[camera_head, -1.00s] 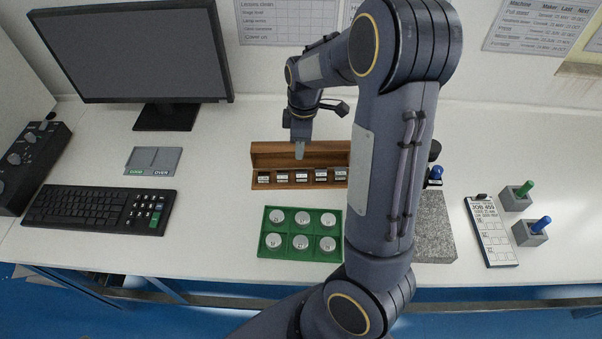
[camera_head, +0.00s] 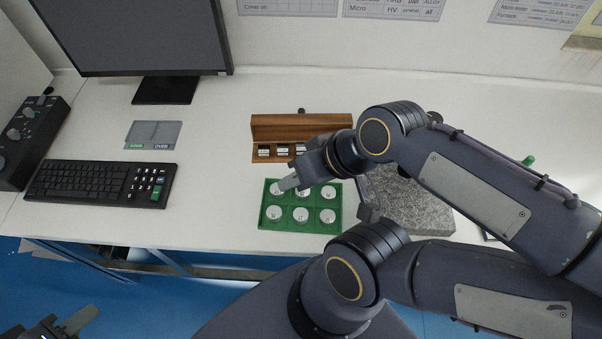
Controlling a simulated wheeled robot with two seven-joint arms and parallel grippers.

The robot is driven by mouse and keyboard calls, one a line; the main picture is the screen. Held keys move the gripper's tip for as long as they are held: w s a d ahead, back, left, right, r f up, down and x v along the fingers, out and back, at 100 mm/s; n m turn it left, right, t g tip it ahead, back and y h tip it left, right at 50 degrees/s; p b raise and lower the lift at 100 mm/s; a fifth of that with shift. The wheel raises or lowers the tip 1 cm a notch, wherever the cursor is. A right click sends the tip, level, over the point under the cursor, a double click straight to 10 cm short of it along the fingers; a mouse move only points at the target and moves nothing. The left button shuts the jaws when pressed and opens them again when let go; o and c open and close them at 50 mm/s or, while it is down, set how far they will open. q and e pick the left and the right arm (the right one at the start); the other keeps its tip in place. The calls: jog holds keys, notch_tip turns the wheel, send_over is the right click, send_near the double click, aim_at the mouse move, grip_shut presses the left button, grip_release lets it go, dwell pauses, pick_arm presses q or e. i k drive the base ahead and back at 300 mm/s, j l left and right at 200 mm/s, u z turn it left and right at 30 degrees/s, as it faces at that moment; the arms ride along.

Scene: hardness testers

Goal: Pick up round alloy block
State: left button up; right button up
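A green tray (camera_head: 321,225) holds several round silver alloy blocks in two rows of compartments. The back row shows a left block (camera_head: 276,189), a middle block (camera_head: 300,195) and a right block (camera_head: 328,192); the front row includes a middle block (camera_head: 300,215). My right gripper (camera_head: 287,184) reaches over the tray's back left, its fingertips beside or above the back-left block and partly covering it. Whether it touches the block, and the gap between its fingers, cannot be made out. My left gripper (camera_head: 84,320) is at the bottom left corner, away from the table, its opening unclear.
A wooden box (camera_head: 285,130) with small dark blocks stands behind the tray. A grey granite slab (camera_head: 425,210) is to the right, partly under my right arm. A keyboard (camera_head: 85,183), a sorting plate (camera_head: 153,134) and a monitor (camera_head: 130,40) are left.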

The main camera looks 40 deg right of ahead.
aim_at(300, 216)
jog(key=k+l+z, duration=0.15)
jog(key=z, duration=0.25)
jog(key=k+l+z, duration=0.1)
jog(key=z, duration=0.35)
jog(key=l+z, duration=0.15)
jog(key=z, duration=0.35)
jog(key=l+z, duration=0.2)
jog(key=z, duration=0.3)
jog(key=k, duration=0.05)
